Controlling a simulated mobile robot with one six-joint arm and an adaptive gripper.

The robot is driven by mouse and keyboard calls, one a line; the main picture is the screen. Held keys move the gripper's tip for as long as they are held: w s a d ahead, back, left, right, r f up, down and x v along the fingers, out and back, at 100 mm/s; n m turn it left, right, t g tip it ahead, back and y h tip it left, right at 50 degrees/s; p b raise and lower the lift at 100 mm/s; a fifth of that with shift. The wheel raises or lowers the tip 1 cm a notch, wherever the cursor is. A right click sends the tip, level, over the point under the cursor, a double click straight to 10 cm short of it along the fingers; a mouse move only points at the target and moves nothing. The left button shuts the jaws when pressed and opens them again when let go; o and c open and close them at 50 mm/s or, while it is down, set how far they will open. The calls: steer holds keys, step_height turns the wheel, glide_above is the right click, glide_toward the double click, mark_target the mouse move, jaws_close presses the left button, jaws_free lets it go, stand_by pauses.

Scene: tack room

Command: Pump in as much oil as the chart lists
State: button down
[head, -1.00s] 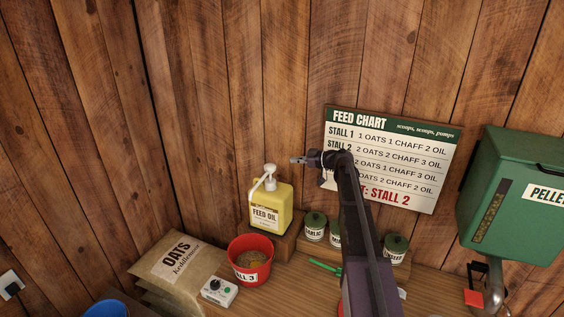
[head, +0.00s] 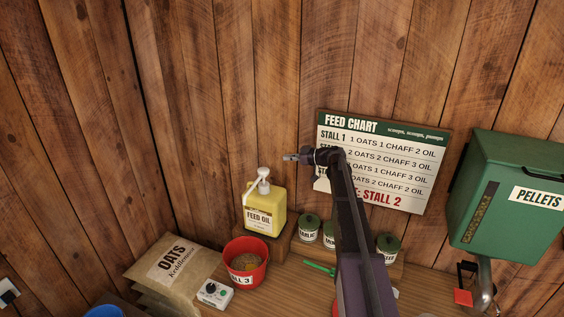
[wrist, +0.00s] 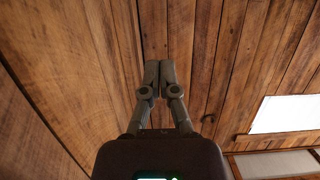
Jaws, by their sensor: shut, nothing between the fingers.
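The yellow feed oil bottle (head: 265,210) stands upright on a wooden block, its white pump head (head: 263,174) on top with the spout toward the lower left. The feed chart (head: 428,165) hangs on the wall; my arm hides part of its rows. Stall 1 reads 2 oil and the row below reads 3 oil; red text at the bottom ends in "STALL 2". A red bucket (head: 262,273), its label ending "ALL 3", holds grainy feed below the spout. My gripper (head: 288,158) is shut and empty, above and right of the pump head. Its closed fingers (wrist: 160,68) also show in the wrist view.
A small box with a knob (head: 215,294) sits before the bucket. An oats sack (head: 178,268) lies left. Several lidded jars (head: 309,228) stand right of the bottle, with a green utensil (head: 319,269) before them. A green pellets bin (head: 510,190) hangs right.

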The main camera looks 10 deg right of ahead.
mark_target(267, 170)
steer(key=b+x, duration=0.1)
steer(key=x, duration=0.2)
steer(key=b+x, duration=0.1)
steer(key=x, duration=0.2)
steer(key=f+b+x, duration=0.1)
steer(key=x, duration=0.3)
steer(key=shift+s+d+r, duration=0.1)
steer(key=shift+s, duration=0.05)
steer(key=shift+f+b, duration=1.5)
steer(key=shift+b, duration=0.1)
steer(key=shift+f, duration=0.1)
step_height(267, 170, down, 4)
steer(key=b, duration=0.3)
steer(key=shift+s+r+b, duration=0.1)
steer(key=shift+r+b, duration=0.15)
steer(key=shift+b, duration=0.1)
steer(key=shift+r, duration=0.2)
step_height(267, 170, up, 4)
steer(key=p, duration=0.4)
steer(key=shift+r+p, duration=0.1)
steer(key=shift+p, duration=0.2)
steer(key=p+v, duration=0.2)
steer(key=v, duration=0.8)
steer(key=shift+f, duration=0.3)
